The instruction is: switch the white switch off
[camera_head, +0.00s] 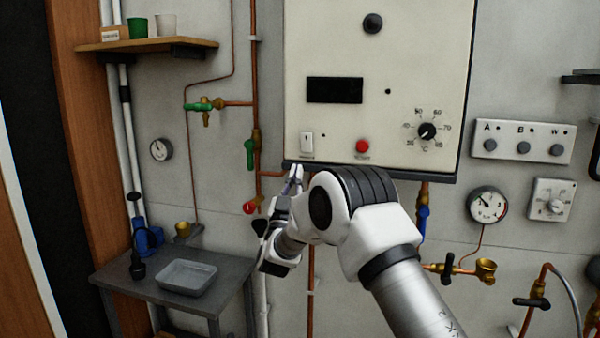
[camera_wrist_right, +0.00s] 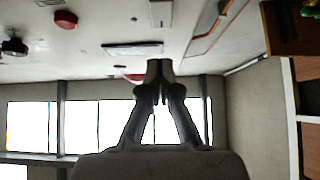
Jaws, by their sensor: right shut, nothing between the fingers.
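The white switch (camera_head: 306,142) is a small upright rocker low on the left of the cream control box (camera_head: 400,60). Its rocker position is too small to tell. It also shows at the top of the right wrist view (camera_wrist_right: 160,13). My right gripper (camera_head: 296,173) is just below the switch, near the box's lower edge, with its fingers pointing up. In the right wrist view its fingertips (camera_wrist_right: 160,68) meet, with nothing between them. They look apart from the switch. My left gripper is out of view.
The box also carries a red button (camera_head: 362,146), a dial knob (camera_head: 427,131) and a dark display (camera_head: 334,90). Copper pipes with a green valve handle (camera_head: 250,153) run to its left. A grey table (camera_head: 130,275) with a tray (camera_head: 187,278) stands lower left.

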